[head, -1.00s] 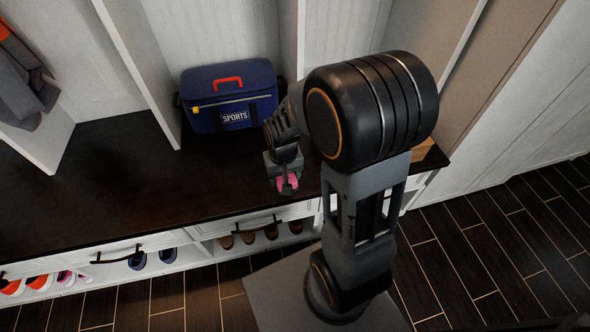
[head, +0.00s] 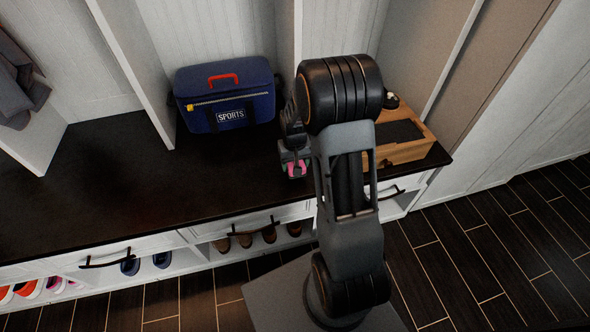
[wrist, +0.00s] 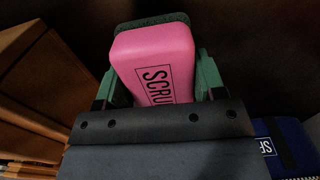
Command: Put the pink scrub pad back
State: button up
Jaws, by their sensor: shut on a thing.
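The pink scrub pad (wrist: 155,55) has a dark green scouring side and black lettering. My gripper (wrist: 155,80) is shut on it, with green fingers at its two sides in the wrist view. In the head view the pad (head: 297,169) shows as a small pink patch at my gripper (head: 295,165), over the dark bench top, right of the sports bag. A wooden box (head: 405,145) with a dark top panel stands on the bench at the right, partly hidden by my arm. It also shows at the left of the wrist view (wrist: 35,80).
A blue sports bag (head: 228,95) stands on the bench behind and left of my gripper. The dark bench top (head: 110,195) is clear at the left. White upright dividers (head: 135,75) rise behind it. Shoes (head: 268,235) sit in cubbies below.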

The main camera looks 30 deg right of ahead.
jog(key=shift+w+d+f, duration=0.2)
jog(key=shift+w+f, duration=0.05)
jog(key=shift+f, duration=0.25)
jog(key=shift+w+f+b, duration=0.1)
jog(key=shift+f+b, duration=0.8)
jog(key=shift+f, duration=0.65)
jog(key=shift+f, duration=0.2)
jog(key=o, duration=0.9)
jog(key=shift+r, duration=0.1)
